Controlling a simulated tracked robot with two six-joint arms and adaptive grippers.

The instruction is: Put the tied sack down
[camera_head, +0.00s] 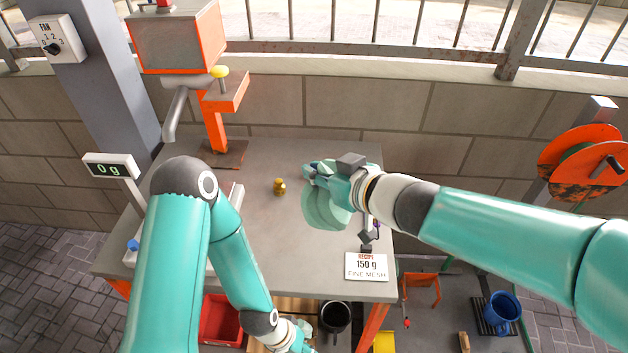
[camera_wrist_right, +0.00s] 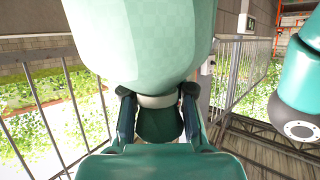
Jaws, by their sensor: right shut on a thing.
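The tied sack (camera_head: 322,212) is a pale green, rounded bag over the right part of the grey table top (camera_head: 270,235). My right gripper (camera_head: 313,172) covers its upper part in the head view. In the right wrist view, the sack (camera_wrist_right: 150,45) fills the upper middle, with a pale band (camera_wrist_right: 158,101) around its narrow neck. There my right gripper (camera_wrist_right: 157,108) has a finger on each side of the neck and is shut on it. I cannot tell whether the sack touches the table. My left gripper (camera_head: 300,340) is low at the bottom edge, partly cut off; its jaws are unclear.
A small brass weight (camera_head: 279,186) stands left of the sack. A "150 g fine mesh" card (camera_head: 366,266) is at the table's front right. A scale display (camera_head: 110,166) reads 0 g. An orange-framed hopper machine (camera_head: 178,40) stands behind. The table's front middle is clear.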

